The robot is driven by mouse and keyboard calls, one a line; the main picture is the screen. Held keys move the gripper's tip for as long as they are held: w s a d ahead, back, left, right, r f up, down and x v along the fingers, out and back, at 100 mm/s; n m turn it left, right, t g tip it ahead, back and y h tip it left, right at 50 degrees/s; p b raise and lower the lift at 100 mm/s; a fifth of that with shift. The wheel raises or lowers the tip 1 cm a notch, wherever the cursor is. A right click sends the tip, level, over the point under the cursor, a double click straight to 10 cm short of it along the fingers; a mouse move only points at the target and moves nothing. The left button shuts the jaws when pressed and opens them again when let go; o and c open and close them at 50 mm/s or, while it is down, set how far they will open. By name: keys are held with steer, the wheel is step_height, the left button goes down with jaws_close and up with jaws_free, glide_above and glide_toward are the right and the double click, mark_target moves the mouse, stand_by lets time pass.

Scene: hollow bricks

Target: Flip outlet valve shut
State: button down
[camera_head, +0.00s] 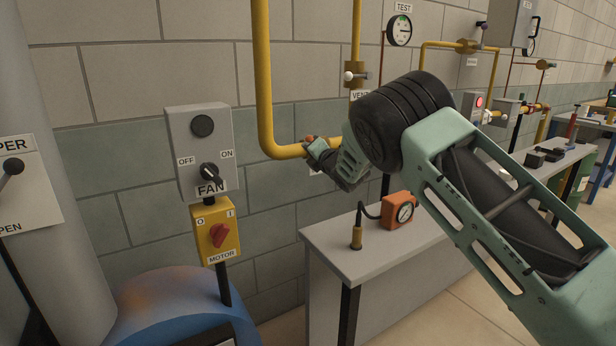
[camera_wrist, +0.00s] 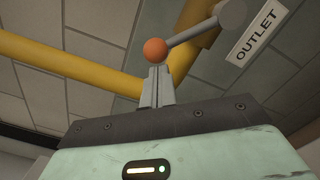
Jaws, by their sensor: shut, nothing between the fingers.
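The outlet valve's lever (camera_wrist: 195,36) is a grey rod ending in an orange ball knob (camera_wrist: 155,50). Its grey pivot end (camera_wrist: 232,13) is at the top of the wrist view, in front of yellow pipework. A white "OUTLET" label (camera_wrist: 257,36) is to the right. My gripper (camera_wrist: 157,74) is shut and empty, its fingertips just below the knob in the picture; I cannot tell whether they touch it. In the head view my gripper (camera_head: 314,146) is at the low yellow pipe, beside the orange knob (camera_head: 309,138). My wrist hides most of the valve there.
A yellow pipe (camera_head: 264,80) drops down the block wall and bends right. A vent valve (camera_head: 355,75) and test gauge (camera_head: 399,30) are above. A bench (camera_head: 330,240) below carries an orange gauge box (camera_head: 398,210). Fan and motor switches (camera_head: 215,232) are left.

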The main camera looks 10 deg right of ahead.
steer(key=w+d+r+m+b, duration=0.1)
steer(key=w+d+r+m, duration=0.1)
steer(key=d+r+m, duration=0.3)
steer(key=shift+d+m+b, duration=0.3)
steer(key=shift+d+m, duration=0.1)
steer(key=shift+m, duration=1.5)
steer(key=shift+d+r, duration=0.1)
steer(key=shift+r, duration=0.05)
